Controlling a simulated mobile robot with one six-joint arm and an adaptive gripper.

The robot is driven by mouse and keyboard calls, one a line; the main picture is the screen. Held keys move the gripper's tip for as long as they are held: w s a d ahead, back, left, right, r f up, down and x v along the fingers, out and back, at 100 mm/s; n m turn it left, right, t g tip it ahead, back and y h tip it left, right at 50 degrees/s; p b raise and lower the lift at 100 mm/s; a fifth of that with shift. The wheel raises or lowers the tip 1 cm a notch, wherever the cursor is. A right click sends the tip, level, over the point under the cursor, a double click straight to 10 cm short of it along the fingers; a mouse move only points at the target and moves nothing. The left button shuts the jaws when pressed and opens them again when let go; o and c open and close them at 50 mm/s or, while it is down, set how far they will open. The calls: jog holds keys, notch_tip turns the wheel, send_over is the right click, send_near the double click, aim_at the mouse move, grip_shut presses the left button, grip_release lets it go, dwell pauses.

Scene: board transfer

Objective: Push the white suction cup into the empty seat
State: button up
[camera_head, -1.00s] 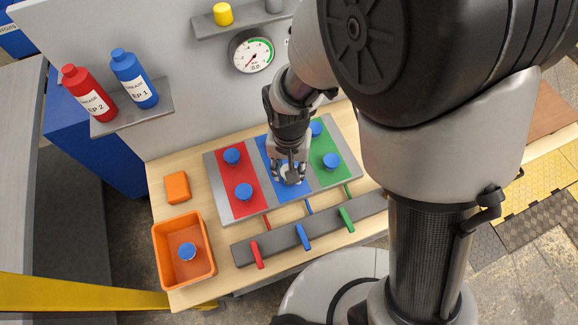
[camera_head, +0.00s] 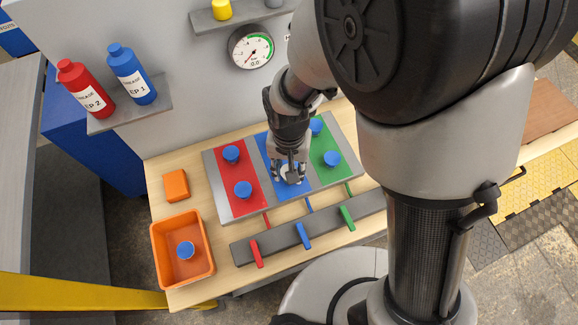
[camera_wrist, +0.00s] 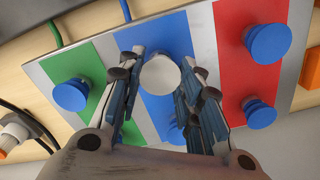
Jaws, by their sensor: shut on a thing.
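The white suction cup (camera_wrist: 161,74) is between my gripper's fingers in the wrist view, over the blue strip of the board. In the head view the white cup (camera_head: 286,171) shows only partly behind the fingers. My gripper (camera_head: 289,179) points down at the board's blue strip and is shut on the cup; it also shows in the wrist view (camera_wrist: 162,85). The seat under the cup is hidden, so I cannot tell how deep the cup sits. Blue cups stand on the red strip (camera_head: 238,176) and on the green strip (camera_head: 326,171).
An orange bin (camera_head: 211,262) with a blue cup (camera_head: 185,250) inside stands at the front left, an orange block (camera_head: 176,185) behind it. A grey bar with red, blue and green levers (camera_head: 303,236) lies before the board. A gauge (camera_head: 251,47) hangs on the wall.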

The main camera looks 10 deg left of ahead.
jog(key=shift+f+b, duration=0.4)
jog(key=shift+f, duration=0.1)
jog(key=o, duration=1.1)
notch_tip(320, 180, up, 12)
jog(key=shift+r, duration=0.1)
